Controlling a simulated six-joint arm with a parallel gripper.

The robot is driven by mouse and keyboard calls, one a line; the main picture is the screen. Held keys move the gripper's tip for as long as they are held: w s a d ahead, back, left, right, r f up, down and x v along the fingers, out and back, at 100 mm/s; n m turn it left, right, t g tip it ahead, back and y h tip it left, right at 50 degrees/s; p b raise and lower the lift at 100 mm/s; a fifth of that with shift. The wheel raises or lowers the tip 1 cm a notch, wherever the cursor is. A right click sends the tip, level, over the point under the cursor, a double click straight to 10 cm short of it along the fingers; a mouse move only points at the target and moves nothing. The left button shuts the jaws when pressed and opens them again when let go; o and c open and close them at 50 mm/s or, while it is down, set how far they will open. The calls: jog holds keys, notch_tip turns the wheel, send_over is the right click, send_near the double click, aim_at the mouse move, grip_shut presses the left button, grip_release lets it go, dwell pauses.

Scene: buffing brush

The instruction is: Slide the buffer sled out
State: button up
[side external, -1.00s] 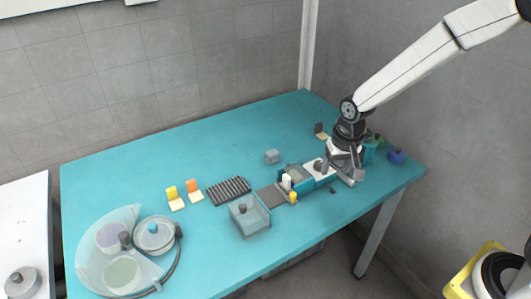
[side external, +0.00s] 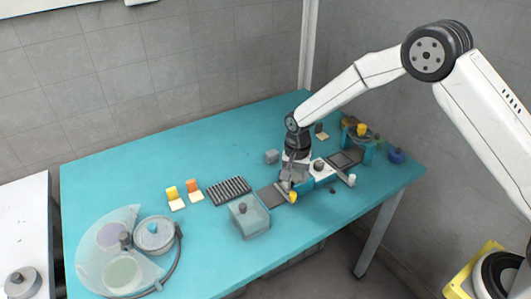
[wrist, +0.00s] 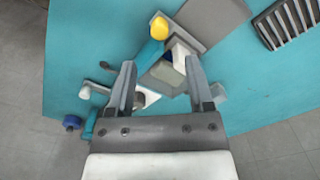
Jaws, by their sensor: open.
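A low teal-and-white fixture (side external: 325,171) runs along the right half of the table. What looks like the buffer sled, a grey block with a white upright part (wrist: 179,54), sits at the fixture's left end; I cannot tell its full outline. My gripper (side external: 289,185) is over that end, pointing down. In the wrist view my open fingers (wrist: 160,68) straddle the grey block (wrist: 164,75), with no clear grip on it. A yellow knob (side external: 293,197) stands just in front, beside a flat grey plate (side external: 268,196). In the side view my gripper hides most of the block.
A small grey cube (side external: 271,156) is behind. The table's back left is clear.

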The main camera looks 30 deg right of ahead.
aim_at(293, 193)
jog(key=shift+f, duration=0.2)
jog(key=shift+f, duration=3.7)
grip_shut()
